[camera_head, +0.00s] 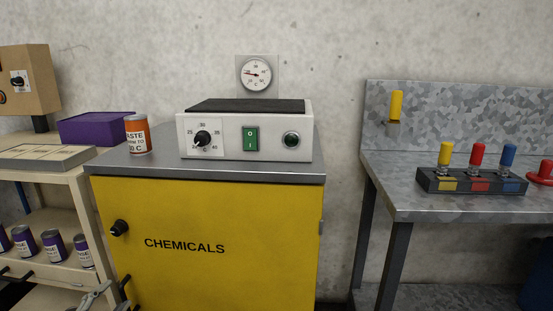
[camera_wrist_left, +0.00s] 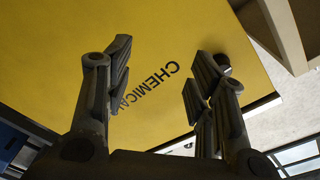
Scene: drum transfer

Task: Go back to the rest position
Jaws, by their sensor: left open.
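My left gripper (camera_head: 97,296) shows only partly at the bottom edge of the head view, in front of the lower left side of the yellow chemicals cabinet (camera_head: 215,265). In the left wrist view its two fingers (camera_wrist_left: 160,75) are spread apart with nothing between them, and the cabinet's yellow door (camera_wrist_left: 145,30) fills the background. An orange and white waste drum (camera_head: 138,135) stands upright on the cabinet top, left of the white heater (camera_head: 222,150). My right gripper is in neither view.
A cream shelf unit (camera_head: 75,183) stands left, with a purple box (camera_head: 95,128) on top and several purple-labelled drums (camera_head: 53,245) below. A grey bench (camera_head: 470,208) at the right carries a rack (camera_head: 470,182) with yellow, red and blue handles. A gauge (camera_head: 256,74) hangs on the wall.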

